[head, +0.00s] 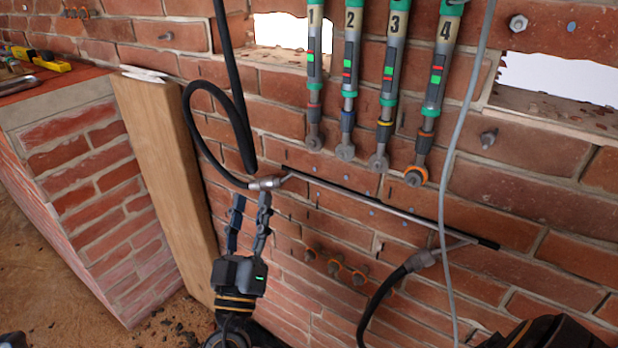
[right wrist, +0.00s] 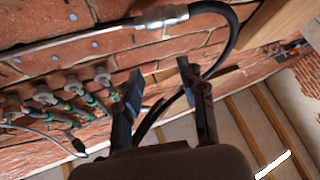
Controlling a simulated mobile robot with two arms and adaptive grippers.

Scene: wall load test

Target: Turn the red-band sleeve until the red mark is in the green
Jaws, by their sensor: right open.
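The red-band sleeve (head: 312,62) is the leftmost of the numbered sleeves on the brick wall, marked 1, with a red band near its lower end. A green patch shows in its dark window; the red mark is too small to place exactly. My right gripper (head: 250,203) is below and left of it, well apart, fingers up, just under a metal hose fitting (head: 266,183). In the right wrist view my right gripper (right wrist: 160,85) is open with nothing between its fingers. The fitting (right wrist: 162,17) lies beyond them.
Sleeves 2 (head: 351,60), 3 (head: 391,70) and 4 (head: 440,75) hang close beside it. A thin metal rod (head: 370,208) runs below them. A black hose (head: 240,110) loops at left, near a wooden post (head: 165,180). A grey cable (head: 458,150) hangs at right.

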